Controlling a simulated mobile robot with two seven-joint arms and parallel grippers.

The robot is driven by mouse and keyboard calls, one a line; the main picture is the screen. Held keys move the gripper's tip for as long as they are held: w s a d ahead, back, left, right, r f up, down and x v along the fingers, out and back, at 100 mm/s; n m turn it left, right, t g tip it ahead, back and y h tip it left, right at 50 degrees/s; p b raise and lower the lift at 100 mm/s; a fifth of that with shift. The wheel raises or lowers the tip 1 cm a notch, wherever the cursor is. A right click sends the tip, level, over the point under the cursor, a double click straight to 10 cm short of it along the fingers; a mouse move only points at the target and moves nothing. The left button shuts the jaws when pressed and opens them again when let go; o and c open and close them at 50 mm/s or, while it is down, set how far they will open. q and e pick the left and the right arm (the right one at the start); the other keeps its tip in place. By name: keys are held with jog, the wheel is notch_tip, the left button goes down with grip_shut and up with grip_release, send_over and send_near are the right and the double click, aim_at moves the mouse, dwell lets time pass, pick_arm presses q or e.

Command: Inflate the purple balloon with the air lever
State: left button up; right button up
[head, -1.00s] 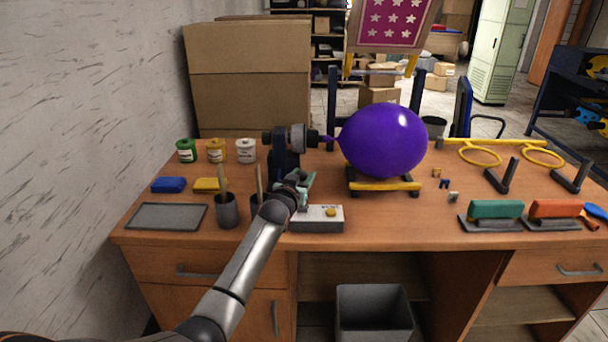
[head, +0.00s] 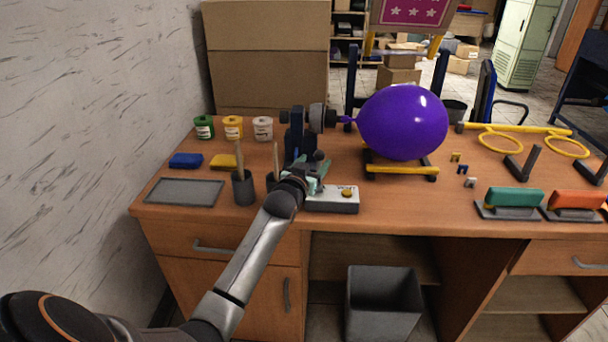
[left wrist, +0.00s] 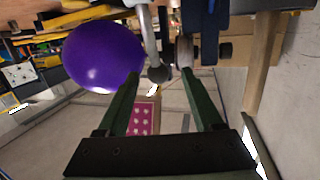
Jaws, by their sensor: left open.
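The purple balloon (head: 402,122) is large and rounded, above a low stand with yellow bars (head: 404,170). Its neck points left to the nozzle of the dark inflating machine (head: 297,135). My left gripper (head: 314,168) is in front of the machine, above the grey control box (head: 333,202). In the left wrist view, its green fingers (left wrist: 159,75) are spread apart. The air lever, a grey rod with a round knob (left wrist: 157,73), has its knob between or just beyond the fingertips; I cannot tell whether they touch. The balloon also shows in the left wrist view (left wrist: 103,56). My right gripper is out of view.
Dark cups (head: 243,188) with sticks stand just left of my gripper. A grey tray (head: 185,191), blue and yellow blocks and paint cans (head: 233,127) are farther left. Green and orange stamps (head: 514,200) sit at right. The front middle of the desk (head: 420,208) is clear.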

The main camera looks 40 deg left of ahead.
pick_arm(q)
jog(key=v, duration=0.7)
jog(key=shift+s, duration=0.1)
jog(key=shift+c, duration=0.3)
